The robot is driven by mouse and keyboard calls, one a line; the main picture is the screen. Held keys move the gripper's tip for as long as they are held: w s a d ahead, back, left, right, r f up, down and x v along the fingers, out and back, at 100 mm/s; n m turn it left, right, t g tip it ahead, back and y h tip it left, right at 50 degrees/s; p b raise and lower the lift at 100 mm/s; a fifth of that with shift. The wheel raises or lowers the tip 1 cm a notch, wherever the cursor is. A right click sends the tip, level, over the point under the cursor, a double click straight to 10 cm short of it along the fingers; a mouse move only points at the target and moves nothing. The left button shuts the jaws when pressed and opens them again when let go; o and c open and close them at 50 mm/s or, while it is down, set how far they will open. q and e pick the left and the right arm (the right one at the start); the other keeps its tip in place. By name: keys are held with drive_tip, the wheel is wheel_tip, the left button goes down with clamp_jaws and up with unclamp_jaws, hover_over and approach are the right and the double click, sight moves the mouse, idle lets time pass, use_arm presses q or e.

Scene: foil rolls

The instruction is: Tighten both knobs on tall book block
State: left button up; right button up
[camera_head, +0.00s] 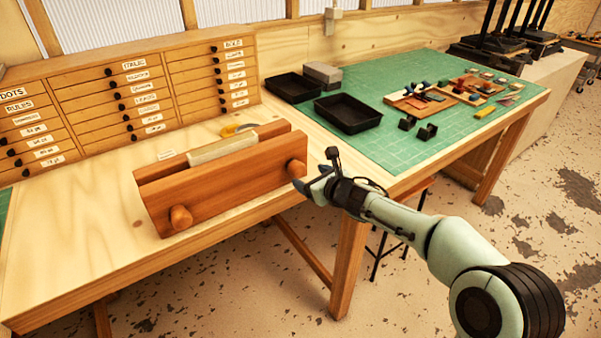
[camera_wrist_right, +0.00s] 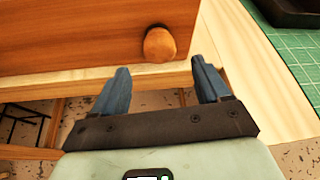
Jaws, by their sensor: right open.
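The wooden press (camera_head: 225,180) stands on the bench with a pale book block (camera_head: 222,149) between its two boards. Its left knob (camera_head: 181,217) and right knob (camera_head: 296,169) stick out of the front board. My right gripper (camera_head: 307,187) is at the right knob's front right side. In the right wrist view the right knob (camera_wrist_right: 160,44) lies beyond the open fingertips of my right gripper (camera_wrist_right: 160,75), nearer the right finger. The fingers are apart with nothing between them. My left gripper is not in view.
A drawer cabinet (camera_head: 130,88) stands behind the press. A yellow-handled tool (camera_head: 238,129) lies behind it. On the green mat (camera_head: 455,130) are black trays (camera_head: 347,113) and several small tools. The bench front edge is below the press.

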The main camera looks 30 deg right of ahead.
sight(300, 172)
drive_tip(key=x, duration=0.7)
drive_tip(key=shift+w+f+p, duration=0.15)
drive_tip(key=shift+w+p, duration=0.15)
drive_tip(key=shift+p, duration=0.1)
drive_tip(key=c, duration=1)
